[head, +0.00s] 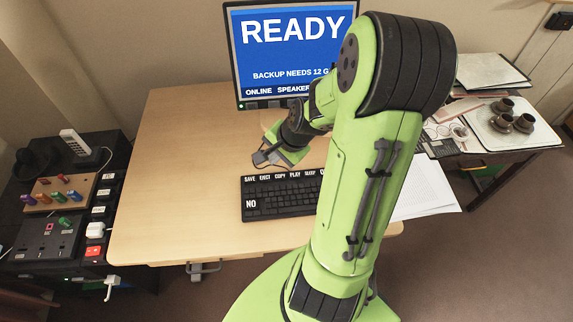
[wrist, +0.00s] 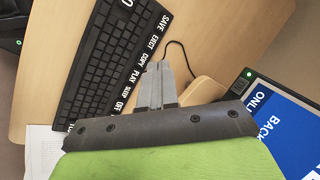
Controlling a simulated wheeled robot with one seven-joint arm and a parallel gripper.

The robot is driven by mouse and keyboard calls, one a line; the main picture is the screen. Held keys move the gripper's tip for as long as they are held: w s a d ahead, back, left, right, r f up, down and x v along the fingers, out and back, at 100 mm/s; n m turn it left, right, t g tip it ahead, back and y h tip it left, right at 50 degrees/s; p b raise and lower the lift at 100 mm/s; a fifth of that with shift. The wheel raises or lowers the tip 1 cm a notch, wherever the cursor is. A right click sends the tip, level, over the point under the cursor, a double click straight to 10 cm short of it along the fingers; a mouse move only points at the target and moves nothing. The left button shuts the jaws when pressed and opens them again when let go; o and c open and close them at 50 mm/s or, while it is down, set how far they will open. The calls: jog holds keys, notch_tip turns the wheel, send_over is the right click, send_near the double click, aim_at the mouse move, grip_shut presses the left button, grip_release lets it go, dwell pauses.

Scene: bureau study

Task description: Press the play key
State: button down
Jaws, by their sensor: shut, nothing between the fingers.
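The black keyboard (head: 268,207) lies on the wooden desk in front of the monitor, and it also shows in the wrist view (wrist: 92,75). White labels run along its far edge: SAVE, EJECT, COPY, PLAY, a partly unclear one like SLEEP, and OFF in the wrist view. The play key's label (wrist: 134,74) is beside my gripper's fingertips there; the label also shows in the head view (head: 295,175). My gripper (wrist: 158,66) is shut and empty. In the head view my gripper (head: 262,158) is behind the keyboard, apparently above the desk; its exact height is unclear. My arm hides the keyboard's right end.
The monitor (head: 270,45) reads READY and stands behind my gripper. A cable (wrist: 184,50) curves over the desk by the fingers. A dark cabinet with switches (head: 60,225) stands left. A side table with a tray (head: 485,125) and cups is right. The desk's left part is clear.

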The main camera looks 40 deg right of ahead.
jog(key=d+f+m+t, duration=0.4)
jog(key=d+f+m, duration=0.1)
jog(key=d+m, duration=0.3)
jog(key=shift+w+d+f+m+b, duration=0.3)
jog(key=shift+d+f+m+b, duration=0.1)
jog(key=shift+m, duration=0.5)
jog(key=b, duration=0.8)
send_over(297, 177)
notch_tip(297, 177, down, 8)
jog(key=shift+d+f, duration=0.1)
jog(key=shift+f, duration=0.35)
jog(key=shift+f+b, duration=0.3)
jog(key=shift+f, duration=0.05)
